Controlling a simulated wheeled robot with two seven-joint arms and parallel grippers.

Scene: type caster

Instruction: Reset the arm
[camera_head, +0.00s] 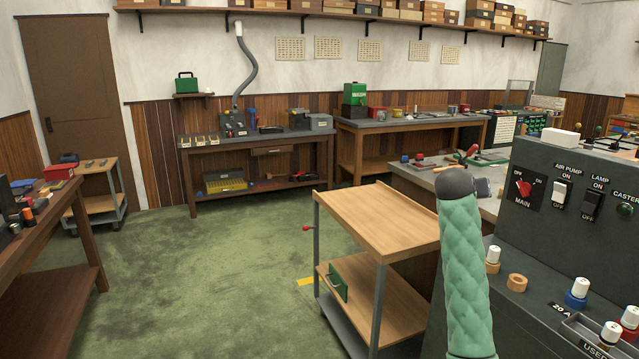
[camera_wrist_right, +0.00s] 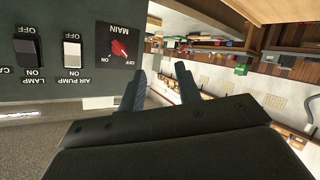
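My right arm, in a green padded sleeve, rises at the lower right of the head view, beside the dark control panel (camera_head: 535,160). Its gripper is not clearly seen there. In the right wrist view my right gripper (camera_wrist_right: 161,68) shows two dark fingers apart with nothing between them. The fingers are beside the panel (camera_wrist_right: 55,85), near its red MAIN knob (camera_wrist_right: 119,48), with no clear contact. The knob also shows in the head view (camera_head: 523,187). My left gripper is in neither view.
A wooden trolley (camera_head: 385,217) stands left of my right arm. Fuse-like caps, a wooden ring (camera_head: 517,282) and a tray sit on the panel's lower ledge. Workbenches line the back wall and left side. The green floor (camera_head: 200,270) between them is clear.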

